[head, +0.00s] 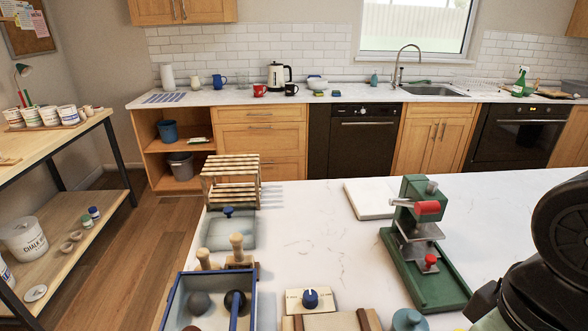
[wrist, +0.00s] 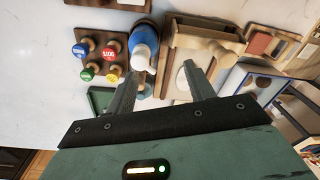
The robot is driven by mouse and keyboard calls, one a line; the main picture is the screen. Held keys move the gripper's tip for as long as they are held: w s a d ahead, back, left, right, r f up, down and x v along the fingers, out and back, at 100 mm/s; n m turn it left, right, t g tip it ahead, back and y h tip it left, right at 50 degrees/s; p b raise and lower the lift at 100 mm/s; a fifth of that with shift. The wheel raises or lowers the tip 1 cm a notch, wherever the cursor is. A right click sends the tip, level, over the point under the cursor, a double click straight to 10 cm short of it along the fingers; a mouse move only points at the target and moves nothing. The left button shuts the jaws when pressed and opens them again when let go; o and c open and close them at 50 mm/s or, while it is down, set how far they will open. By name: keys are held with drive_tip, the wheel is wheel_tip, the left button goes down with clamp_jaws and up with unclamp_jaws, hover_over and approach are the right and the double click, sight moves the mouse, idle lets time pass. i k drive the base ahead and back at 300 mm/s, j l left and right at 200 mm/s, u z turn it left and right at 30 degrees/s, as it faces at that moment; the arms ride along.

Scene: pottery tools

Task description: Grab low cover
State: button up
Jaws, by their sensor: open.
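A low, flat blue-grey cover (head: 225,236) with a dark blue knob on top lies on the white worktop in the head view, left of the middle, just in front of a slatted wooden rack. I take this as the low cover; I cannot make it out for sure in the wrist view. My gripper (wrist: 161,76) shows in the wrist view with its two fingers apart and nothing held between them. Past the fingertips are a blue bottle with a white cap (wrist: 144,52) and a wooden frame (wrist: 207,45). The fingertips do not show in the head view.
The slatted rack (head: 231,168) stands behind the cover. A blue-rimmed tray (head: 174,306) and wooden stamps (head: 237,243) are in front of it. A green press (head: 424,265) stands at the right. The worktop's middle is clear. Colored-knob stamps (wrist: 101,58) show in the wrist view.

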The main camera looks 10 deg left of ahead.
sight(220, 219)
drive_tip(key=j+z, duration=0.1)
drive_tip(key=j, duration=1)
drive_tip(key=k+j, duration=0.15)
drive_tip(key=j, duration=0.9)
drive_tip(key=i+z, duration=0.05)
